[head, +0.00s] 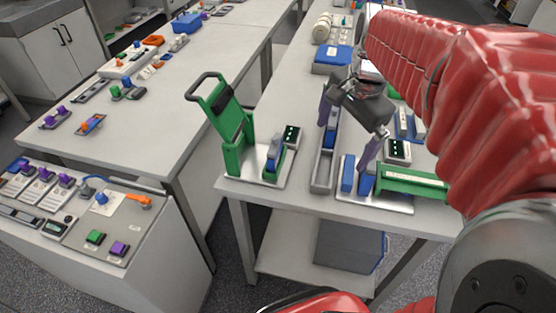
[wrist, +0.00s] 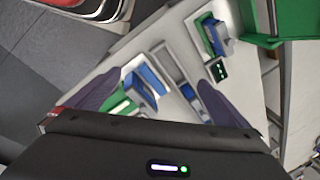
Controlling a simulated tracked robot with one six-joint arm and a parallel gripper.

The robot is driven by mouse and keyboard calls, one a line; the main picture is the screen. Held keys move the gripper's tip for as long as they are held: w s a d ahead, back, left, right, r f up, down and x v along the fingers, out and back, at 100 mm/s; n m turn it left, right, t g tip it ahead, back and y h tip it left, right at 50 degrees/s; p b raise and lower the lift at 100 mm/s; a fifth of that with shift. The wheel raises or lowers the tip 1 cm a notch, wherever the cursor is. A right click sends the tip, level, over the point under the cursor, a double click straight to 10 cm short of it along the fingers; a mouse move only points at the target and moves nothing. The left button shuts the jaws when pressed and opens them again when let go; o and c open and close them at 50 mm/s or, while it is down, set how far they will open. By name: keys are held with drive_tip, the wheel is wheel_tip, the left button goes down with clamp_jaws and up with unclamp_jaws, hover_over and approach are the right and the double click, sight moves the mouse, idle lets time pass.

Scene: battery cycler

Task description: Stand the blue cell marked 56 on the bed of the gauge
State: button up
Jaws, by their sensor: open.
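My gripper (head: 346,136) is open and empty, tilted over the table, its purple fingers spread above a grey channel and the right-hand device. Blue cells stand in several places: one (head: 330,132) in the grey channel (head: 321,178), two (head: 348,173) (head: 366,181) at the right-hand metal plate (head: 388,206), and one (head: 274,148) at the left-hand green device (head: 233,156). In the wrist view a pair of blue cells (wrist: 149,78) shows between the fingers, apart from them. No number is readable, so I cannot tell which cell is marked 56 or which device is the gauge.
Small displays (head: 292,134) (head: 398,150) stand by both devices. The left device has a tall raised green handle; a green bar (head: 412,183) lies across the right one. A blue box (head: 332,59) sits farther back. Clear table lies between the channel and that box.

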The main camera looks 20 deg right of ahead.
drive_tip(key=s+a+f+n+t, duration=0.1)
drive_tip(key=s+a+n, duration=0.3)
drive_tip(key=a+n, duration=0.3)
drive_tip(key=s+a+f+n+t, duration=0.1)
drive_tip(key=s+a+n, duration=0.3)
drive_tip(key=a+n, duration=0.4)
drive_tip(key=shift+s+f+t, duration=0.15)
drive_tip(key=shift+f+t, duration=0.1)
drive_tip(key=shift+t, duration=0.45)
